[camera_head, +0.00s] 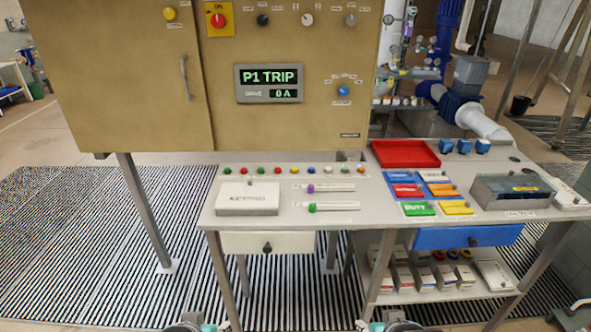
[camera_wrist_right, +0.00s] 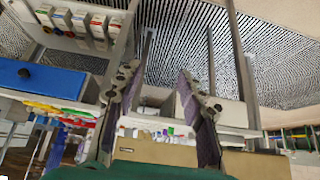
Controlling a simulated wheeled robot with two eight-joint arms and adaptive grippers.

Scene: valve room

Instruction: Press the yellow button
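A round yellow button (camera_head: 170,13) is on the upper left door of the tan cabinet (camera_head: 120,90), near the top of the head view. My right gripper (camera_wrist_right: 160,75) is open and empty in the right wrist view. Its top also shows at the bottom edge of the head view (camera_head: 390,325). Both are well apart from the buttons.
The desk (camera_head: 350,222) holds a keypad box (camera_head: 248,198), two sliders, a red tray (camera_head: 405,153), coloured blocks and a dark clear-lidded box (camera_head: 512,190). A red button on a yellow plate (camera_head: 218,20) is on the cabinet. Drawers and a lower shelf face me.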

